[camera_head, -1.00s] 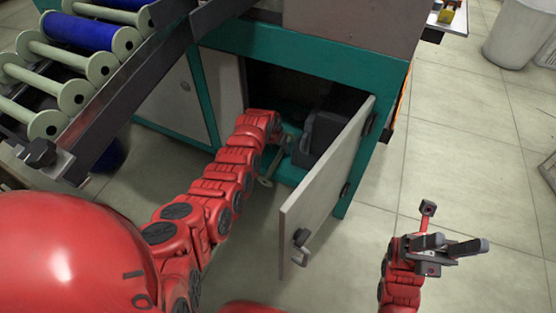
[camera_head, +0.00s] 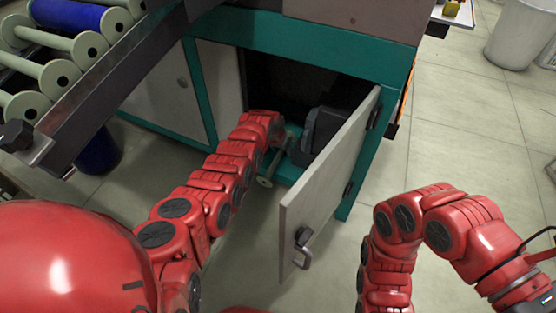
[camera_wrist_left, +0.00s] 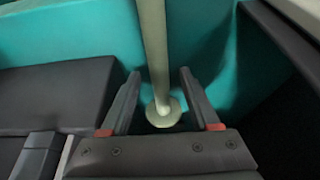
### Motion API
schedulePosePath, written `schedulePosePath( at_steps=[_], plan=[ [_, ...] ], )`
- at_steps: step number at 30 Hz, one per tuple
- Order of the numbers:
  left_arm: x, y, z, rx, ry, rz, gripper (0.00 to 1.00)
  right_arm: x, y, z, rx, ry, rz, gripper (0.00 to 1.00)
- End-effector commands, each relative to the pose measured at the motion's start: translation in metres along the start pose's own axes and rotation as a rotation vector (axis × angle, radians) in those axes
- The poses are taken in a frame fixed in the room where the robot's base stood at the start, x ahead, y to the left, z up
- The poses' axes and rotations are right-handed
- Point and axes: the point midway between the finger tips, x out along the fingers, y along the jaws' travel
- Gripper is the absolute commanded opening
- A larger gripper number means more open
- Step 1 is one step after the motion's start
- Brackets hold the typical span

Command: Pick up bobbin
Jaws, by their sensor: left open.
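A pale grey-green bare bobbin (camera_head: 265,182) lies on the teal floor of the open cabinet, its round end flange at the front edge. In the left wrist view the bobbin's thin shaft (camera_wrist_left: 153,45) runs away from the flange and shows between my fingers. My left arm reaches into the cabinet, and my left gripper (camera_wrist_left: 159,76) is open, one finger on each side of the bobbin.
The cabinet door (camera_head: 325,185) stands open just right of my left arm. A dark box (camera_head: 320,130) sits inside, close to the gripper. A rack with bare bobbins (camera_head: 55,70) and a blue-wound one (camera_head: 70,14) is at upper left.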

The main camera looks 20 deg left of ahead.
Motion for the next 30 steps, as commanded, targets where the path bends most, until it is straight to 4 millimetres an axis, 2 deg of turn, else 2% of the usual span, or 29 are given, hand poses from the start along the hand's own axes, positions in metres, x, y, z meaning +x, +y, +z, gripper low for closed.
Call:
schedulePosePath(
  at_steps=[8,11,19,30],
  plan=[
    [0.0005,0.0001,0.0,0.0,0.0,0.0,0.62,0.0025,0.0018,-0.0027,0.005,0.021,0.014,0.5],
    [0.0006,0.0002,0.0,0.0,0.0,0.0,0.48,0.0025,0.0017,-0.0027,0.006,0.021,0.014,0.5],
    [0.0006,0.0001,0.0,0.001,0.0,0.0,0.0,0.0024,0.0016,-0.0026,0.005,0.02,0.013,0.5],
    [0.0005,0.0001,0.0,0.001,0.0,0.0,0.0,0.0023,0.0016,-0.0025,0.005,0.019,0.013,0.5]
  ],
)
